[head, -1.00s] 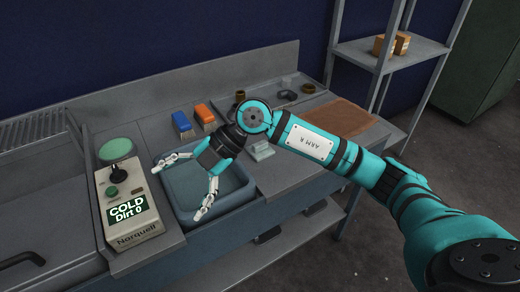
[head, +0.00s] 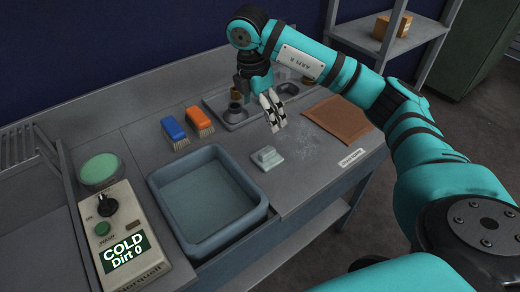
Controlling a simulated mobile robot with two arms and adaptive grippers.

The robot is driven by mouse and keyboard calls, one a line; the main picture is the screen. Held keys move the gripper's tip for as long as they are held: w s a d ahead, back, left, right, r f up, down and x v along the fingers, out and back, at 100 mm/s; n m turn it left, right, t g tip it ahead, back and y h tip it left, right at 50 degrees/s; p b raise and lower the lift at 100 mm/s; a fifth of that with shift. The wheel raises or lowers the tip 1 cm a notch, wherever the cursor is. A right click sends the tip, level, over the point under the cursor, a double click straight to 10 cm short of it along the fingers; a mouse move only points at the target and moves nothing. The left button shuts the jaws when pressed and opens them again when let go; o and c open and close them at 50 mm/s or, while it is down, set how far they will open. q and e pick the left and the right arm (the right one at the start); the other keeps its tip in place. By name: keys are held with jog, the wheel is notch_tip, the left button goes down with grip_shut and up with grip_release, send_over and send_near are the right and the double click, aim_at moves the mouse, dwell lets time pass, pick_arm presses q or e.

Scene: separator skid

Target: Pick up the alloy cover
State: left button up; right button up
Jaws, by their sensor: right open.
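My right gripper (head: 274,118) points down over the bench, just at the front of the grey parts tray (head: 233,126). It is open, with its fingers seen nearly edge-on, and no held object shows. In the tray, a round dark grey metal part (head: 236,113) sits left of the fingers. A grey ring-like part (head: 288,89) lies behind them, partly hidden. I cannot tell for certain which grey part is the alloy cover. A pale grey-green block (head: 267,157) lies on the bench in front of the gripper. My left gripper is out of view.
A blue-grey basin (head: 207,200) is set in the bench at front. Blue (head: 174,131) and orange (head: 200,120) brushes lie behind it. A brown cloth (head: 340,119) lies right. A control box (head: 123,240) reads COLD, Dirt 0. Shelving stands at the back right.

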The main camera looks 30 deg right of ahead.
send_over(267, 152)
jog(key=f, duration=0.7)
jog(key=shift+a+p, duration=0.25)
jog(key=shift+p, duration=0.05)
jog(key=f, duration=0.3)
jog(key=shift+w+d, duration=0.15)
jog(key=shift+d, duration=0.05)
jog(key=shift+f+p, duration=0.5)
jog(key=shift+f, duration=0.35)
notch_tip(267, 152, down, 4)
jog(key=shift+d+r+p, duration=0.1)
jog(key=shift+r+p, duration=0.1)
jog(key=shift+p, duration=0.5)
jog(key=shift+f, duration=0.55)
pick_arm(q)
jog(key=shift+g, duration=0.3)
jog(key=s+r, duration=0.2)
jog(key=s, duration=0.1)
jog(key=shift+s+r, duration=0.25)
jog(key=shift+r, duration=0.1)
pick_arm(e)
jog(key=c, duration=1.6)
